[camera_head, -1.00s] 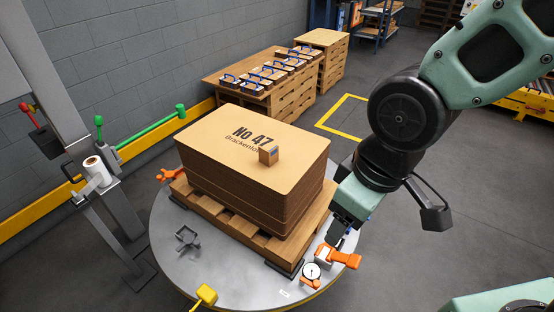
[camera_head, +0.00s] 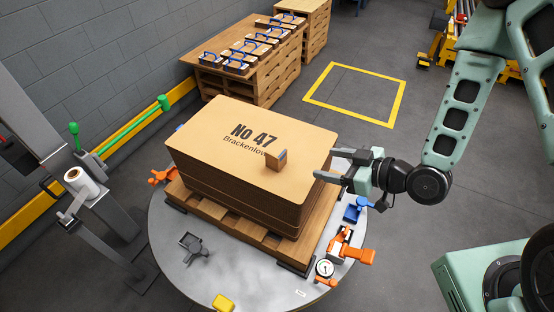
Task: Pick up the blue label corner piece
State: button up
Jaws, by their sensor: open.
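A small brown cardboard corner piece (camera_head: 274,163) sits on top of the cardboard stack (camera_head: 215,160), right of its printed text. A small blue label shows on its right side. My gripper (camera_head: 326,164) is at the right of the stack, at about the height of its top. Its two grey fingers point left toward the corner piece and are apart, with nothing between them. A clear gap lies between the fingertips and the corner piece.
The stack rests on a wooden pallet (camera_head: 262,240) on a round grey turntable (camera_head: 168,225). Several blue-handled boxes stand on the back bench (camera_head: 262,80).

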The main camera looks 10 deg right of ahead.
aim_at(283, 155)
jog(key=b+x, duration=0.2)
jog(key=b, duration=0.2)
jog(key=b+x, duration=0.2)
jog(key=b, duration=0.2)
jog(key=shift+a+f, duration=0.25)
jog(key=shift+f, duration=0.2)
jog(key=x, duration=0.2)
jog(key=p+x, duration=0.1)
jog(key=x, duration=0.3)
jog(key=shift+w+r, duration=0.1)
jog(key=shift+r, duration=0.2)
jog(key=shift+p+x, duration=0.9)
jog(key=shift+x, duration=2.3)
jog(key=shift+a, duration=0.15)
jog(key=c, duration=1)
